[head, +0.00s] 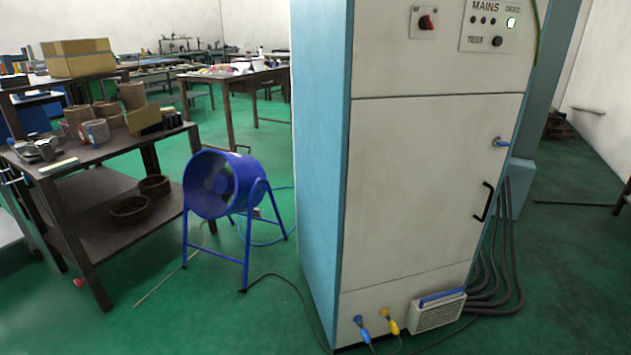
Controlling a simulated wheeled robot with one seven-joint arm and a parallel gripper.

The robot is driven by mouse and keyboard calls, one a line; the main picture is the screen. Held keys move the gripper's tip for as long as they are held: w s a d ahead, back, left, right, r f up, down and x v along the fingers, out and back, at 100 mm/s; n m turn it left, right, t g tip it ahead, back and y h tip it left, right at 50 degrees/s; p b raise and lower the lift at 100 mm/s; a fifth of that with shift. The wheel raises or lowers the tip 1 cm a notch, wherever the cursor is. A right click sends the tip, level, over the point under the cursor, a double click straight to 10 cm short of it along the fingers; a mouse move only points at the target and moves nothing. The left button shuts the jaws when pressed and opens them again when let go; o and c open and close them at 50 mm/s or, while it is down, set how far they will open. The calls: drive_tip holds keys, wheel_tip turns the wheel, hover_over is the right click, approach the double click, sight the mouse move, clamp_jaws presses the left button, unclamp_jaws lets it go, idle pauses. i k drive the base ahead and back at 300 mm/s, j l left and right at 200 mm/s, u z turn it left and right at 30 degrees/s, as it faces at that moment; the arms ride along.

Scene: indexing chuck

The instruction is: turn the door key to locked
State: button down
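The door key (501,142) is a small blue-and-silver piece at the right side of the cabinet door (425,190), above the black handle. It is too small to tell which way it is turned. The door is flush with the cream front of the tall cabinet and looks closed. The black door handle (484,202) is below the key, near the door's right edge. My gripper is not in the head view.
Above the door are a red rotary switch (427,22) and a MAINS panel (489,26) with a lit indicator. A blue fan (222,187) stands left of the cabinet. Cables (502,262) run down its right side. Green floor (175,325) is open at front left.

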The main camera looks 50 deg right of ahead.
sight(503, 144)
drive_tip(key=z, duration=1.55)
